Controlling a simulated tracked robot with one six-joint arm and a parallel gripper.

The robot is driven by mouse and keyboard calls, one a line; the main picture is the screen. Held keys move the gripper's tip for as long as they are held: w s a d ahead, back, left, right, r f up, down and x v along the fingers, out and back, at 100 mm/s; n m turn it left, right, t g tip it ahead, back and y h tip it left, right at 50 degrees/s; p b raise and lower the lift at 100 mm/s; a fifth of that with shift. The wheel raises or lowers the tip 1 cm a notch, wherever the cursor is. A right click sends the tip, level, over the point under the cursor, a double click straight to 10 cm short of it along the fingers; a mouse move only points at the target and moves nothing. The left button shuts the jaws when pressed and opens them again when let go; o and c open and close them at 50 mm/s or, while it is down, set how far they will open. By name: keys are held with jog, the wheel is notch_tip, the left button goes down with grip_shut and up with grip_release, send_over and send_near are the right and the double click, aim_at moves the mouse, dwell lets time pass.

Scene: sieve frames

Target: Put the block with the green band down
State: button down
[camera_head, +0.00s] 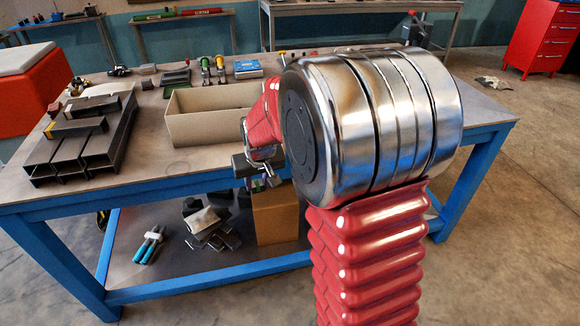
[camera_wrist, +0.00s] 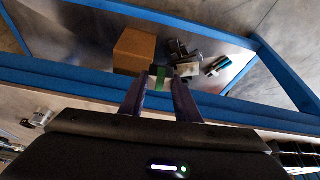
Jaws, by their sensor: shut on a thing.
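The block with the green band (camera_wrist: 160,71) shows small between my fingertips in the wrist view. My gripper (camera_wrist: 160,83) is shut on it, with one dark purple finger on each side. Behind the block in that view are the bench's blue front beam and the lower shelf. In the head view my gripper (camera_head: 268,180) hangs around the bench's front edge, partly hidden by my arm. I cannot make out the block clearly there. The bench top (camera_head: 160,171) is grey-brown on a blue frame.
An open beige box (camera_head: 205,131) stands mid-bench behind my gripper. Dark steel channels (camera_head: 62,172) lie at the left. Tools and a blue-and-white device (camera_head: 248,69) stand at the back. A cardboard carton (camera_head: 275,215) and metal pieces are on the lower shelf. Bench top between channels and gripper is clear.

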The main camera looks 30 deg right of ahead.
jog(key=a+f+n, duration=0.2)
jog(key=a+f, duration=0.1)
jog(key=a, duration=0.8)
jog(key=shift+w+y, duration=0.15)
jog(key=shift+y, duration=0.25)
